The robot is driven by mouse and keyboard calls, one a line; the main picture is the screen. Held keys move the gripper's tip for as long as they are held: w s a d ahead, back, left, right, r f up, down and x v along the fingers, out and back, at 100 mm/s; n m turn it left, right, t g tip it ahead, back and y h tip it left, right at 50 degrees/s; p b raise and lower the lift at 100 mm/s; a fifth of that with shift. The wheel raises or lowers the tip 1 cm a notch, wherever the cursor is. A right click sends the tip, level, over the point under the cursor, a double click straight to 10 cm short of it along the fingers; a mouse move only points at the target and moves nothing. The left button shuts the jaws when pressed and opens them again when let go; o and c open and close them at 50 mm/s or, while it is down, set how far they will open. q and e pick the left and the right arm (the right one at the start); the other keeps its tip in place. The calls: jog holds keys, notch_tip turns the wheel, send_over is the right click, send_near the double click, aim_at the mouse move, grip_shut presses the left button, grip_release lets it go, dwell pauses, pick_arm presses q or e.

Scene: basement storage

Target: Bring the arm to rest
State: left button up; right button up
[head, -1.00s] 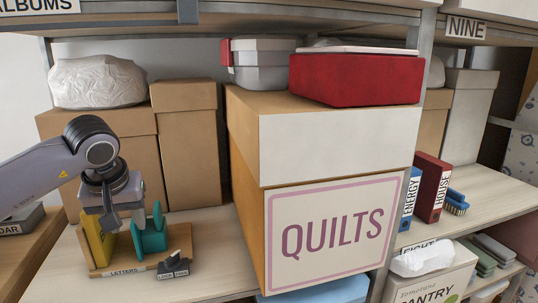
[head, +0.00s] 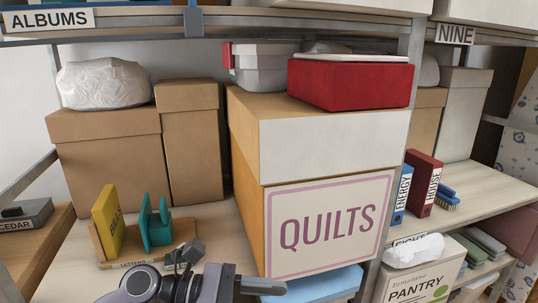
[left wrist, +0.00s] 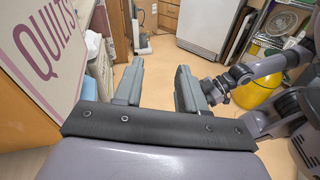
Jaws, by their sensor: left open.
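My left gripper (head: 270,287) is low at the bottom edge of the head view, in front of the shelf and the QUILTS box, pointing right. Only part of it shows there. In the left wrist view the left gripper (left wrist: 160,70) has its two fingers apart, with only floor seen between them; it is open and empty. The QUILTS box (left wrist: 45,45) is close on its left. What looks like my right arm (left wrist: 265,70) is on the right in that view; its fingers cannot be made out.
The letter rack (head: 182,232) holds a yellow book (head: 108,225) beside a teal piece (head: 154,225). A small dark grey object (head: 184,256) sits just behind my arm. A light-blue lid (head: 318,285) lies below the QUILTS box. Open floor (left wrist: 160,55) shows ahead of the fingers.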

pick_arm(q)
jog(key=w+a+f+n+t+y+p, duration=0.1)
jog(key=a+f+n+t+y, duration=0.15)
jog(key=n+t, duration=0.65)
jog(key=a+f+n+t+y+p, duration=0.15)
jog(key=a+n, duration=0.25)
jog(key=n, duration=1.1)
jog(key=w+a+f+n+t+y, duration=0.15)
jog(key=a+f+n+t, duration=0.35)
jog(key=n, duration=0.7)
jog(key=s+a+f+n+g+y, duration=0.2)
jog(key=s+a+f+n+y, duration=0.2)
jog(key=s+f+n, duration=0.3)
jog(key=s+a+f+n+g+y+p, duration=0.1)
jog(key=s+a+f+n+g+y, duration=0.2)
jog(key=s+f+n, duration=0.5)
jog(key=shift+s+a+f+n+y, duration=0.2)
jog(key=shift+a+f+n+y, duration=0.1)
jog(key=shift+a+n+y, duration=0.75)
